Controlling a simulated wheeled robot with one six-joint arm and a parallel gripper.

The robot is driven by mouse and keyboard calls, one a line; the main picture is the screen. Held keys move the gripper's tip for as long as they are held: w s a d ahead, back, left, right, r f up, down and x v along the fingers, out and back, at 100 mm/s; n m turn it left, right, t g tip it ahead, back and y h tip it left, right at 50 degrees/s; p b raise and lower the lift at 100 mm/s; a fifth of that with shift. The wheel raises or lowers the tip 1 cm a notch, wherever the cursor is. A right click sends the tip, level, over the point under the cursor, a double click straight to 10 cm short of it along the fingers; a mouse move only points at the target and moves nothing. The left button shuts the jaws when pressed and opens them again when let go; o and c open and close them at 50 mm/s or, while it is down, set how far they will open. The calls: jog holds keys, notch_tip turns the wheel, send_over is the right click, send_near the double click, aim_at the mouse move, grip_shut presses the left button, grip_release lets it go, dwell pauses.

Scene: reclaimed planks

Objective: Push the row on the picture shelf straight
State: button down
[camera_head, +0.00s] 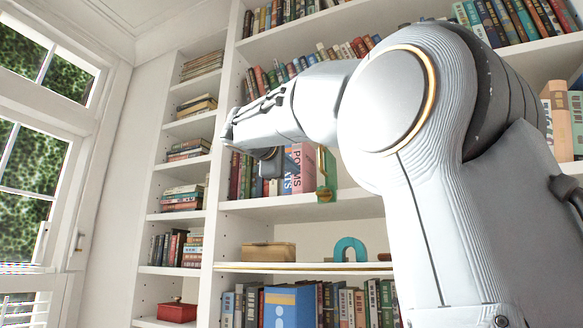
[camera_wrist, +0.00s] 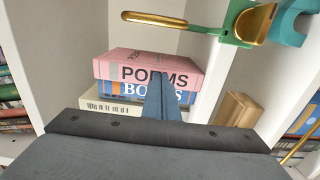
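A row of upright books stands on the middle shelf, with a pink book marked POEMS (camera_head: 306,160) at its right end. The wrist view, turned on its side, shows the pink book (camera_wrist: 150,66), a blue book (camera_wrist: 181,96) and a cream book (camera_wrist: 108,104). How far each spine stands out is hard to judge. A green bookend with a gold part (camera_head: 326,190) stands just right of the row; it also shows in the wrist view (camera_wrist: 238,25). My gripper (camera_head: 272,165) is in front of the row. Its narrow fingers (camera_wrist: 160,78) look closed together and empty, over the blue book's spine; contact is unclear.
On the ledge below are a tan box (camera_head: 268,252) and a teal arch (camera_head: 350,249). A blue box file (camera_head: 288,307) stands among books underneath. White uprights divide the bays. A window (camera_head: 30,160) is at the left. My arm hides much of the right side.

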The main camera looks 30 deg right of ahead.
jog(key=shift+w+d, duration=0.4)
jog(key=shift+d, duration=0.1)
jog(key=b+v, duration=0.1)
jog(key=v, duration=0.3)
jog(key=shift+b, duration=0.3)
dwell(0.3)
jog(key=shift+s, duration=0.1)
dwell(0.3)
